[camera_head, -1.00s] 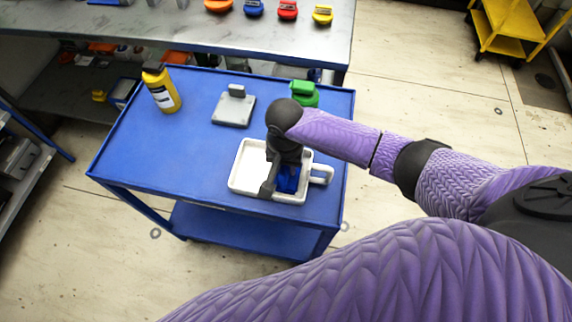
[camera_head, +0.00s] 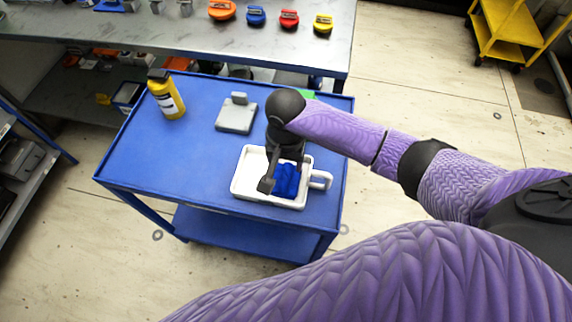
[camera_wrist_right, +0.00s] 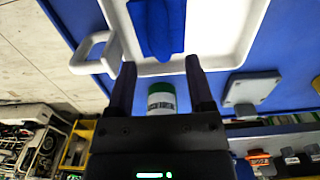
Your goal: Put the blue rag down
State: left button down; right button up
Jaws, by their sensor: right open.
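The blue rag (camera_head: 286,181) lies in the right part of the white tray (camera_head: 240,188) on the blue cart. In the right wrist view the rag (camera_wrist_right: 157,28) lies flat inside the tray (camera_wrist_right: 215,50), beyond my fingertips. My right gripper (camera_head: 276,184) is over the tray beside the rag. In the right wrist view it is open (camera_wrist_right: 160,72), with nothing between its fingers and a gap to the rag. My left gripper is not in view.
The cart (camera_head: 160,155) also holds a yellow bottle (camera_head: 167,95) and a grey block-like object (camera_head: 237,114). A green-capped bottle (camera_wrist_right: 161,98) stands partly hidden behind my right arm. A workbench (camera_head: 150,35) is behind.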

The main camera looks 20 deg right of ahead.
aim_at(286, 173)
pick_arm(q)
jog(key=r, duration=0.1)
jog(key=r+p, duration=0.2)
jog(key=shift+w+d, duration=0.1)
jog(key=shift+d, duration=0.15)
pick_arm(e)
notch_tip(286, 173, up, 7)
jog(key=shift+r, duration=0.15)
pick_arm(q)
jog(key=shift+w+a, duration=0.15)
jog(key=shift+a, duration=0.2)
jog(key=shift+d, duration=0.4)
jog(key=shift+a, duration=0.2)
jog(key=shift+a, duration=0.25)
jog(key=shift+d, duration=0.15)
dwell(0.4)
